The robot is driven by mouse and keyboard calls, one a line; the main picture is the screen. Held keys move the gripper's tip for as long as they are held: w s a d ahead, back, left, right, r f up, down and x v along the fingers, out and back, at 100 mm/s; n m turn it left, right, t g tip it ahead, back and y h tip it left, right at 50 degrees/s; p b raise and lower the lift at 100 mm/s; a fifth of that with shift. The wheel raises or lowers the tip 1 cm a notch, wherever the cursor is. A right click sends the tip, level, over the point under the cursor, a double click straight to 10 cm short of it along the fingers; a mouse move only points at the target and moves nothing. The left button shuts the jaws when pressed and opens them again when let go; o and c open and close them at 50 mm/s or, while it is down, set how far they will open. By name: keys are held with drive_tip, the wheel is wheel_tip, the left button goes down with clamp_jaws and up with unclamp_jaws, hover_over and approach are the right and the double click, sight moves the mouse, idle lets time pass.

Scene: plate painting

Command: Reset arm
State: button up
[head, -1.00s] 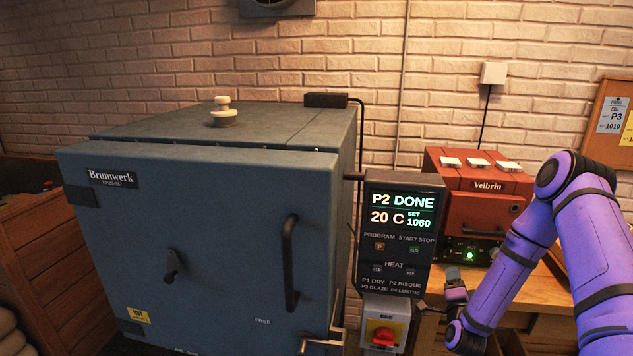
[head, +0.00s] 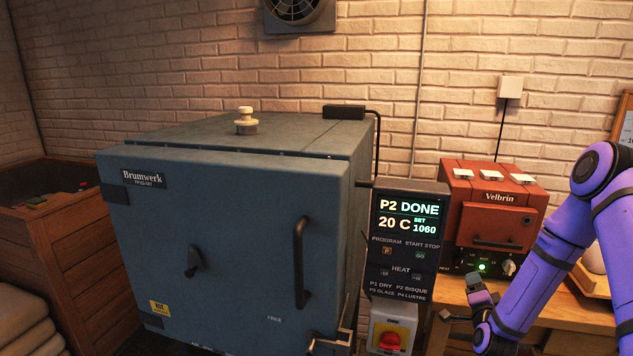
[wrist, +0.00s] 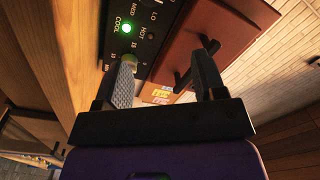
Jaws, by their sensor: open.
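My gripper (head: 458,297) hangs at the lower right in the head view, at the end of my purple arm. It is just right of the kiln's control box, in front of the table with the small red kiln (head: 494,207). In the wrist view my gripper (wrist: 165,76) shows two spread fingers with nothing held between them. Beyond the fingers are the red kiln's black panel, lit green lamp (wrist: 127,29) and handle. I cannot tell whether a finger touches the panel.
The large blue kiln (head: 235,240) is shut; its control box (head: 402,243) reads P2 DONE, 20 C. A red switch (head: 390,342) sits below. A wooden crate (head: 85,240) and stacked sacks (head: 25,320) stand left. A white bowl-like object is partly hidden behind my arm.

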drive_tip(key=w+a+r+n+g+y, duration=0.1)
drive_tip(key=a+r+n+y, duration=0.15)
drive_tip(key=r, duration=0.35)
drive_tip(key=w+a+r+n+g+y, duration=0.1)
drive_tip(key=w+a+r+n+g, duration=0.15)
drive_tip(key=r, duration=0.45)
drive_tip(key=s+a+r+n+g, duration=0.4)
drive_tip(key=s+r, duration=0.4)
drive_tip(key=r, duration=0.5)
drive_tip(key=s+a+r+n+g, duration=0.1)
drive_tip(key=s+r, duration=0.2)
drive_tip(key=s, duration=0.8)
drive_tip(key=s+a+r+n+g+y, duration=0.1)
drive_tip(key=s+r, duration=0.3)
drive_tip(key=s, duration=0.6)
drive_tip(key=s+a+r+n+g, duration=0.3)
drive_tip(key=s, duration=0.8)
drive_tip(key=shift+s+r, duration=0.35)
drive_tip(key=shift+r, duration=0.05)
drive_tip(key=shift+o, duration=0.4)
